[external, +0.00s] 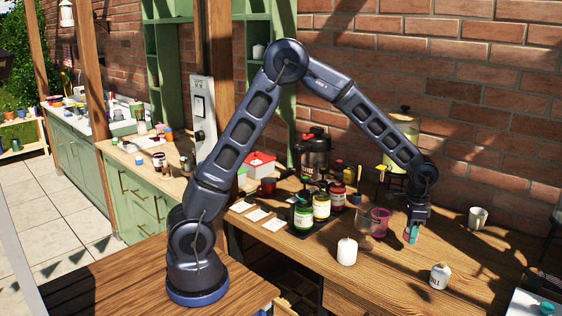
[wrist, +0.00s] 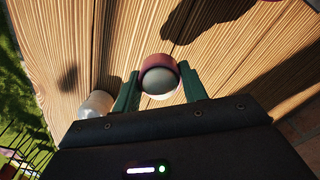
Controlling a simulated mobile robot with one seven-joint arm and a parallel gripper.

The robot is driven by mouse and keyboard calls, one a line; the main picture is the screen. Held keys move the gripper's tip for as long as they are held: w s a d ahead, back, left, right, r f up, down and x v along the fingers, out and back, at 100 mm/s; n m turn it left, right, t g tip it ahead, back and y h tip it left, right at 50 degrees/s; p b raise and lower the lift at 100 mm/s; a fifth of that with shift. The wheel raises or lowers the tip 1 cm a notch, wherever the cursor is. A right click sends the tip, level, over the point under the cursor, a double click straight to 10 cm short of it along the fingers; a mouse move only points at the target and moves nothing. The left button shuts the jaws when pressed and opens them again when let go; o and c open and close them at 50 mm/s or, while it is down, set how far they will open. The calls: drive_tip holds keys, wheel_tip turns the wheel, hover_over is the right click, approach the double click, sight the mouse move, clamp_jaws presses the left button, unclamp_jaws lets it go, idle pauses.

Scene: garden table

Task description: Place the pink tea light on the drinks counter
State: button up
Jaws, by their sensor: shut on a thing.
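The pink tea light (wrist: 148,66), with a pale rounded top, sits between the two green fingers of my gripper (wrist: 160,84) in the wrist view. My gripper is shut on it. In the external view my gripper (external: 412,234) points down at the wooden counter (external: 395,272), and a bit of pink shows beside the fingers. It is low over the counter; I cannot tell whether the tea light touches the wood. The counter holds syrup bottles and drinking vessels and looks like the drinks counter.
A pink glass (external: 380,221) and a clear glass (external: 365,236) stand just left of my gripper. A white candle (external: 346,252), a white labelled jar (external: 440,275) and a mug (external: 478,217) stand around it. Bottles on a dark tray (external: 322,207) are further left. Bare wood lies in front.

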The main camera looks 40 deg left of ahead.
sight(407, 253)
drive_tip(key=shift+f, duration=2.55)
drive_tip(key=shift+f, duration=0.1)
drive_tip(key=o, duration=1)
drive_tip(key=shift+c, duration=0.2)
